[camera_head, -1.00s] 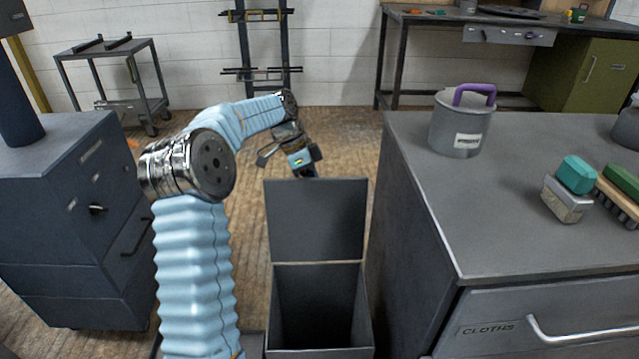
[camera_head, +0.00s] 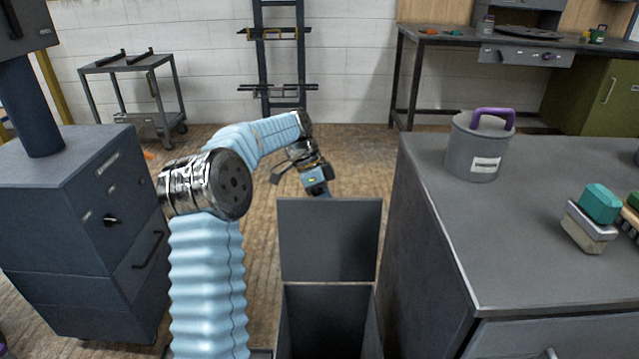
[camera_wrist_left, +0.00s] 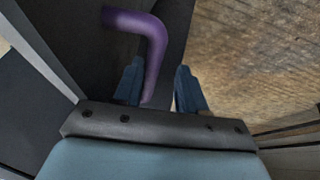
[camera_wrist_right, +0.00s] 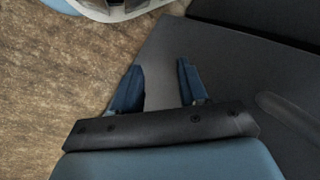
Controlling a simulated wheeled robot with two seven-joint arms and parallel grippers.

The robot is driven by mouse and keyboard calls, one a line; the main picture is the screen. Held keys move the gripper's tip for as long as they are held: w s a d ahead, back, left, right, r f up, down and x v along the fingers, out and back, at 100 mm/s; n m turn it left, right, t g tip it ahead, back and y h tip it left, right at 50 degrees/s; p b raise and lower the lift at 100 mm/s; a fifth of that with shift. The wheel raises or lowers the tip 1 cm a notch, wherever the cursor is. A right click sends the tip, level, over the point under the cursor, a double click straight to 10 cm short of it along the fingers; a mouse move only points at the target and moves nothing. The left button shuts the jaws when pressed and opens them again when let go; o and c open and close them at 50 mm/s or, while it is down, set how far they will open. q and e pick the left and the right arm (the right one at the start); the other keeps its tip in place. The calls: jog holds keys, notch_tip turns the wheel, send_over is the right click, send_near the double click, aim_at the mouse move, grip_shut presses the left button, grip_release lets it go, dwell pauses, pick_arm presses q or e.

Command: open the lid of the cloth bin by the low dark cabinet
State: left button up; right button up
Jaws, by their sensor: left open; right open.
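The grey bin (camera_head: 372,325) stands by the left side of the low dark cabinet (camera_head: 430,225). Its lid (camera_head: 330,240) stands upright at the bin's back edge, and the dark inside shows from above. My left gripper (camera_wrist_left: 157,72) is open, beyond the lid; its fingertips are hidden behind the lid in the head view. In the left wrist view a purple handle (camera_wrist_left: 152,38) reaches down to between the open fingers; I cannot tell whether they touch it. My right gripper (camera_wrist_right: 160,68) is open and empty above a grey surface and the floor; it is outside the head view.
A grey pot (camera_head: 475,150) with a purple handle and some brushes (camera_head: 590,222) stand on the cabinet top. A dark blue cabinet (camera_head: 75,220) stands at the left, a trolley (camera_head: 130,95) behind it. Wooden floor lies free behind the bin.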

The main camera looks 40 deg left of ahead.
pick_arm(q)
jog(key=p+v, duration=0.2)
jog(key=v, duration=1.1)
jog(key=shift+s+r, duration=0.15)
jog(key=shift+r, duration=0.25)
jog(key=shift+d, duration=0.1)
